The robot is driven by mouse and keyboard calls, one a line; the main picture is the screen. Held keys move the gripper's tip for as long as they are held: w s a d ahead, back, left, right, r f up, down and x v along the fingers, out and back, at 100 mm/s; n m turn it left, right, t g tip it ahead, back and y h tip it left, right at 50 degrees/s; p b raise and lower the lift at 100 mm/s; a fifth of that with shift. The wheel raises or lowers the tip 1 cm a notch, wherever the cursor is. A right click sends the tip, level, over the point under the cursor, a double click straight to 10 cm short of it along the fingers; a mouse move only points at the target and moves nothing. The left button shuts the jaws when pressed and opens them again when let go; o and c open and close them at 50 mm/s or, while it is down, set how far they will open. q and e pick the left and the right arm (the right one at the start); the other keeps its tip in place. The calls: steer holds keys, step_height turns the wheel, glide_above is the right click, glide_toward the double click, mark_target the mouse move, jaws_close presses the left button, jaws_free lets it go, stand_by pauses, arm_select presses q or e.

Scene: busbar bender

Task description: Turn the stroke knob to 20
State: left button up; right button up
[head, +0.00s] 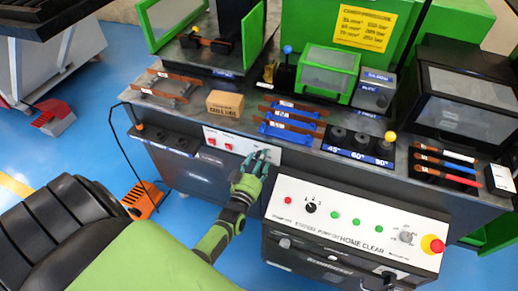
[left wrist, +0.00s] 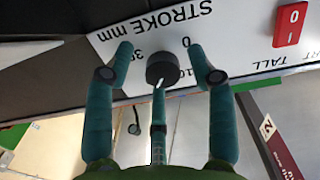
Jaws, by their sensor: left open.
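The stroke knob (left wrist: 163,68) is a round black knob on a white panel marked STROKE mm, upside down in the left wrist view. A pale line shows at its lower edge. The 0 lies to its upper right, a partly covered 10 to its lower right and a 30 to its upper left; I cannot read a 20. My left gripper (left wrist: 161,62) is open, with fingers on both sides of the knob and a third below it; contact is unclear. In the head view my left gripper (head: 254,166) is at the panel (head: 207,133) and hides the knob.
A red rocker switch (left wrist: 290,24) sits beside the knob's scale. A control box (head: 350,222) with buttons and a red emergency stop (head: 432,244) stands right of my left gripper. A cardboard box (head: 225,104) and blue racks (head: 291,122) stand on the bench above.

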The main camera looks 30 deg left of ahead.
arm_select(q)
steer(key=v, duration=1.2)
steer(key=shift+d, duration=0.1)
